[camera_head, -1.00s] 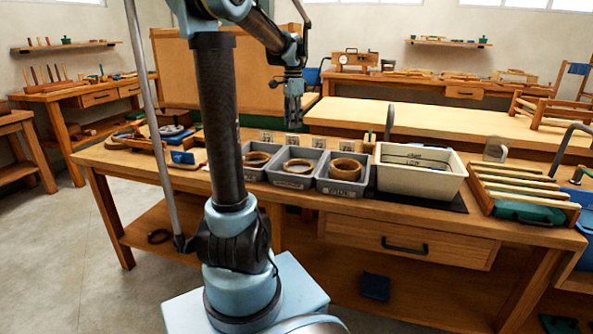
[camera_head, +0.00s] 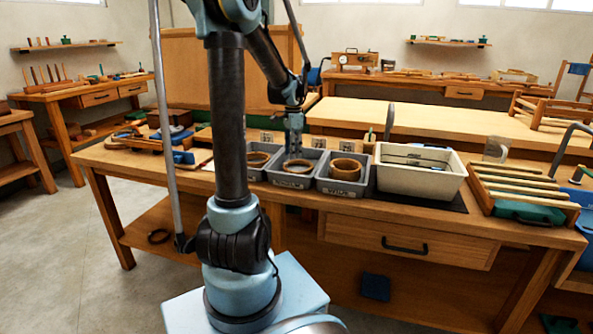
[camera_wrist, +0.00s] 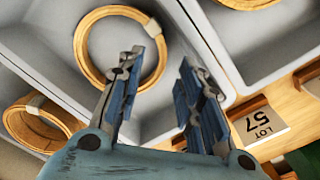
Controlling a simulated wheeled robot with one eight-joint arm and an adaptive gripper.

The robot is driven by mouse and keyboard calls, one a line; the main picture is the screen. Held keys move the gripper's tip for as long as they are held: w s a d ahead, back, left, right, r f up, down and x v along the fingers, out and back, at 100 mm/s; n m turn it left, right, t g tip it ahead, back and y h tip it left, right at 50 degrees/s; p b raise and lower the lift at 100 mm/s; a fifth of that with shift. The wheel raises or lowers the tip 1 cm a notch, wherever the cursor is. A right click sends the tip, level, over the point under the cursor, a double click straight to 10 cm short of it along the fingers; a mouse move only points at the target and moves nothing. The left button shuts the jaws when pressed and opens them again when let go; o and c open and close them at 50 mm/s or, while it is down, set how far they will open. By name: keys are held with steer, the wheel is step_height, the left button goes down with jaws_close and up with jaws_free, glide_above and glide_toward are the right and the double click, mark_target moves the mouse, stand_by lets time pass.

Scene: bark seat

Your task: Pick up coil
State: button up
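A flat tan coil (camera_head: 300,171), a ring with a pale band, lies in the middle grey bin (camera_head: 291,181). In the wrist view the coil (camera_wrist: 81,45) lies flat inside the bin. My gripper (camera_head: 293,152) is above this bin, pointing down. In the wrist view its fingers (camera_wrist: 160,66) are apart with nothing between them; the left finger overlaps part of the ring. A thicker coil (camera_head: 345,171) is in the right grey bin, and another coil (camera_head: 257,158) is in the left grey bin.
A white tub (camera_head: 420,180) stands right of the bins on the wooden bench. A slatted rack (camera_head: 520,188) is at the bench's right end. Small lot tags (camera_head: 319,143) stand behind the bins. The grey bin walls separate the coils.

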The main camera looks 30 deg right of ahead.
steer(key=shift+d+f, duration=0.15)
steer(key=shift+f, duration=1.7)
jaws_close()
